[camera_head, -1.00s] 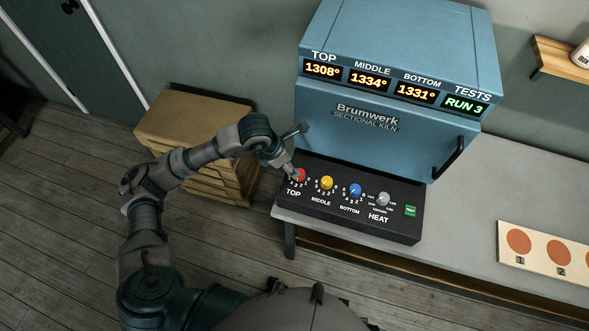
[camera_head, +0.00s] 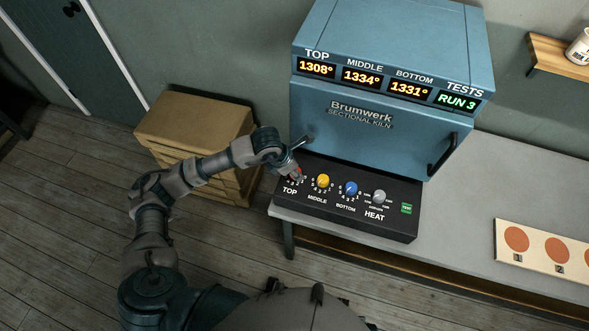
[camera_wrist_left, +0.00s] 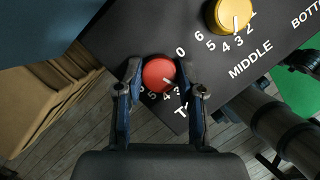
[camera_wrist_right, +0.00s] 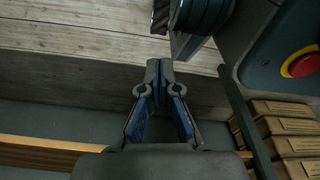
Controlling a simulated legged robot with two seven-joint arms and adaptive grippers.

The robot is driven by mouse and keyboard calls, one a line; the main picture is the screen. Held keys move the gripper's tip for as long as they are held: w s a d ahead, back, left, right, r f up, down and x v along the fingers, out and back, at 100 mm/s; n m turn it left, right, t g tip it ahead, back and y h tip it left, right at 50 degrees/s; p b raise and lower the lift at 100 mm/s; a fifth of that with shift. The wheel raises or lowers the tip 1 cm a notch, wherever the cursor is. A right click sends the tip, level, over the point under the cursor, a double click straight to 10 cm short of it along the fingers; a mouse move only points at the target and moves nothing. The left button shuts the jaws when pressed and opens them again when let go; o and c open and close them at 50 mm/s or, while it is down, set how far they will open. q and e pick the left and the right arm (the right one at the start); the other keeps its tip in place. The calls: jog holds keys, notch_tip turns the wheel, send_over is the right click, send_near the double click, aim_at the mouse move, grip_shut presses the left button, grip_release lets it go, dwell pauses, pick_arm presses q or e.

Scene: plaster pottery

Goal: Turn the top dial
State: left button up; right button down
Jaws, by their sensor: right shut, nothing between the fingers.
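The top dial is a red round knob (camera_wrist_left: 159,74) at the left end of the black control panel (camera_head: 330,215), with numbers around it. Its pale mark points to the lower right in the left wrist view, near the 3. My left gripper (camera_wrist_left: 161,82) has its fingers apart, one on each side of the red knob, with narrow gaps seeming to show. In the head view, the left gripper (camera_head: 293,170) is over the knob and partly hides it. My right gripper (camera_wrist_right: 158,68) is shut and empty, away from the panel, and shows only in its wrist view.
The yellow middle dial (camera_head: 323,181), blue bottom dial (camera_head: 351,188), grey heat dial (camera_head: 379,196) and green test button (camera_head: 406,208) sit to the right. The blue kiln (camera_head: 390,120) stands behind; its displays read 1308, 1334, 1331 and RUN 3. Stacked boxes (camera_head: 195,125) are left.

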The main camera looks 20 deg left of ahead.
pick_arm(q)
jog(key=shift+d+r, duration=0.1)
jog(key=shift+d, duration=0.25)
jog(key=shift+a, duration=0.2)
jog(key=shift+w+a, duration=0.1)
jog(key=shift+a, duration=0.1)
jog(key=shift+d, duration=0.1)
pick_arm(e)
jog(key=shift+w+d, duration=0.25)
jog(key=shift+d, duration=0.2)
jog(key=shift+s+f, duration=0.15)
jog(key=shift+s, duration=0.35)
pick_arm(q)
jog(key=o, duration=1.1)
jog(key=shift+o, duration=0.2)
pick_arm(e)
jog(key=shift+w, duration=0.1)
